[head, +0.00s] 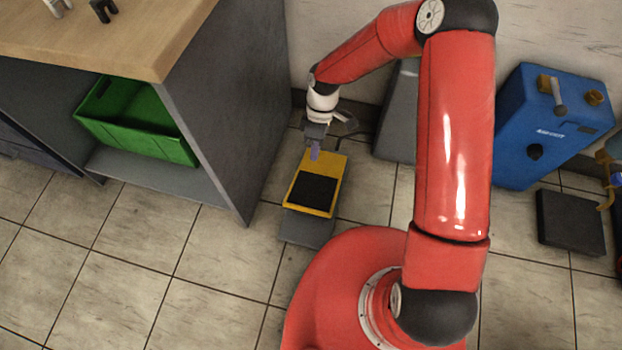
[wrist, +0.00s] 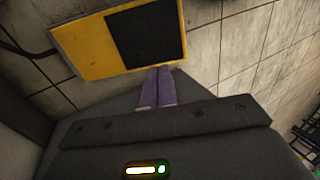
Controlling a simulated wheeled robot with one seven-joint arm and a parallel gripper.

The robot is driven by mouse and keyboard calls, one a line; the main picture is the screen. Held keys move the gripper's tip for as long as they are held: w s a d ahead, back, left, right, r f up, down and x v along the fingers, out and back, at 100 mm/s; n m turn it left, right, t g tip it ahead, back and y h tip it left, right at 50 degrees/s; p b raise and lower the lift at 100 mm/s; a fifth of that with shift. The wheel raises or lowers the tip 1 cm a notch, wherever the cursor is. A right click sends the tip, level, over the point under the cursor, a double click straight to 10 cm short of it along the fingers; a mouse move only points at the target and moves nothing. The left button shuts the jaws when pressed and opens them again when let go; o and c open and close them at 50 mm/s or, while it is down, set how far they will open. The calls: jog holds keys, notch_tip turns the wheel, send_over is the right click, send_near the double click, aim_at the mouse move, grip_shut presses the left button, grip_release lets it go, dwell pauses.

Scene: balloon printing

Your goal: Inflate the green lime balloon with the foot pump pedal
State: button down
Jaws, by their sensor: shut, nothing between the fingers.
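The foot pump pedal is a yellow plate with a black pad (head: 313,190) on a grey base, on the tiled floor beside the workbench. Its yellow plate and black pad (wrist: 146,33) also fill the upper left of the wrist view. My gripper (head: 315,154) points down at the pedal's far end. In the wrist view its two purple fingers (wrist: 157,84) are together, with nothing between them, and their tips appear at the yellow edge. I cannot tell whether they touch it. I see no green lime balloon in either view.
A workbench (head: 220,110) with a wooden top stands left of the pedal, holding a green crate (head: 185,150) on its shelf. A blue machine (head: 540,140) stands at the right, with a dark flat plate (head: 571,222) on the floor near it. The floor at lower left is clear.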

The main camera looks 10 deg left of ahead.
aim_at(309, 195)
jog(key=b+x, duration=0.1)
jog(key=x, duration=1.2)
jog(key=shift+s+f, duration=0.15)
jog(key=shift+f, duration=0.25)
